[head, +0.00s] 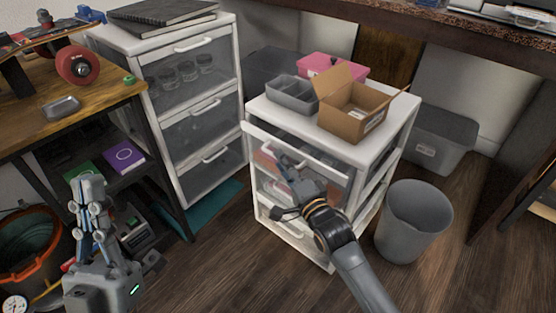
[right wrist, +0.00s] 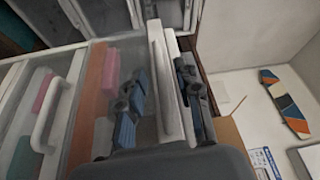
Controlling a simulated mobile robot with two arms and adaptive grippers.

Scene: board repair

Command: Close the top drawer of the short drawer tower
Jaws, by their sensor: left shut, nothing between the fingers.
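The short drawer tower (head: 385,153) is white with clear drawer fronts and stands in the middle of the head view. Its top drawer (head: 330,173) appears to stand out a little from the frame. My right gripper (head: 283,160) is at the front of this drawer, and the arm hides part of the lower drawers. In the right wrist view the right gripper's fingers (right wrist: 158,98) are spread, with a white bar (right wrist: 163,80) between them; I cannot tell whether they touch it. My left gripper (head: 88,182) is shut and empty, upright at the lower left, far from the tower.
An open cardboard box (head: 352,122), a grey bin (head: 291,93) and a pink box (head: 325,66) are on or behind the short tower's top. A grey waste bin (head: 413,222) stands to its right. A taller drawer tower (head: 163,130) and a wooden workbench (head: 100,98) are at left.

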